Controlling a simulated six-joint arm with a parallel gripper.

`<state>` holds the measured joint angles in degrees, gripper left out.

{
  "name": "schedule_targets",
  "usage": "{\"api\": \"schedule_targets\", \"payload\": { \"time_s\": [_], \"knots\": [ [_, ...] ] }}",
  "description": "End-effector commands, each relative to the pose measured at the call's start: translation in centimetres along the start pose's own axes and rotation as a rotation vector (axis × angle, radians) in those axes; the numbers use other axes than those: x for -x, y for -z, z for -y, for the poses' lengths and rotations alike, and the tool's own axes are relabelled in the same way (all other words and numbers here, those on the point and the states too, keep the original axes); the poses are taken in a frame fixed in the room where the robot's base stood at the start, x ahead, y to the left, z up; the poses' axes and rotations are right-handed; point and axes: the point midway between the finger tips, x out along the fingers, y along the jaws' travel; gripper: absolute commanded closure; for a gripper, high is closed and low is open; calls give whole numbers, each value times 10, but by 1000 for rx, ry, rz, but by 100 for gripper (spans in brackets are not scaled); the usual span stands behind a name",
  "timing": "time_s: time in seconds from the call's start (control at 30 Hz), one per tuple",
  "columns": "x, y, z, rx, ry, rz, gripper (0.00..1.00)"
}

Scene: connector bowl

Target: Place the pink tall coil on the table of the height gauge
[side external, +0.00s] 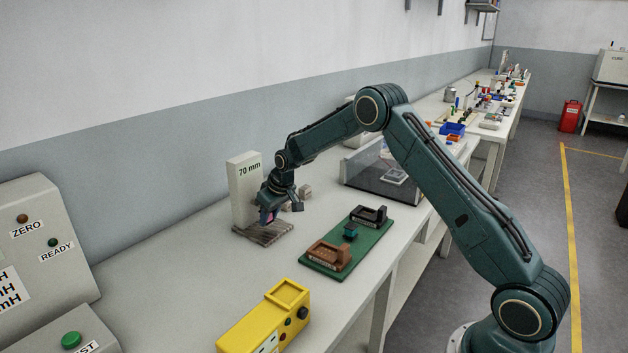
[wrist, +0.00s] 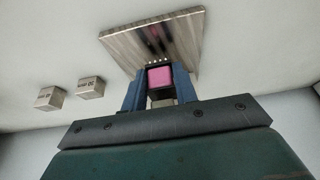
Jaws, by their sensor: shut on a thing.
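The pink tall coil (wrist: 159,78) is between the two blue fingers of my gripper (wrist: 158,90) in the wrist view. My gripper is shut on it. In the side external view my gripper (side external: 268,214) is low over the height gauge's table, a striped plate (side external: 270,237), and only a little pink shows between the fingers. The plate (wrist: 135,45) lies just beyond the coil in the wrist view. The gauge's pale column (side external: 243,180), marked 70 mm, stands at the plate's back. I cannot tell whether the coil touches the plate.
Two small marked blocks (wrist: 48,97) (wrist: 91,87) lie beside the plate. A green board (side external: 340,262) with parts is to the right. A yellow device (side external: 265,320) is at the front. A clear-walled box (side external: 375,183) stands behind the board. Bench left of the plate is clear.

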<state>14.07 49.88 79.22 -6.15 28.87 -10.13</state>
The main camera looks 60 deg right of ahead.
Motion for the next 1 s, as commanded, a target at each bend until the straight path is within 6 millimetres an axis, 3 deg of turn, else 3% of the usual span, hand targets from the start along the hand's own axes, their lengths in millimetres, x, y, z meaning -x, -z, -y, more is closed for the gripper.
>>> {"api": "schedule_targets", "payload": {
  "time_s": [0.43,0.47,0.57,1.0],
  "knots": [
    [-7,-3,0,0,0,0,94],
    [-7,-3,0,0,0,1,70],
    [-7,-3,0,0,0,1,50],
    [-3,-1,0,0,0,-1,50]
  ]
}}
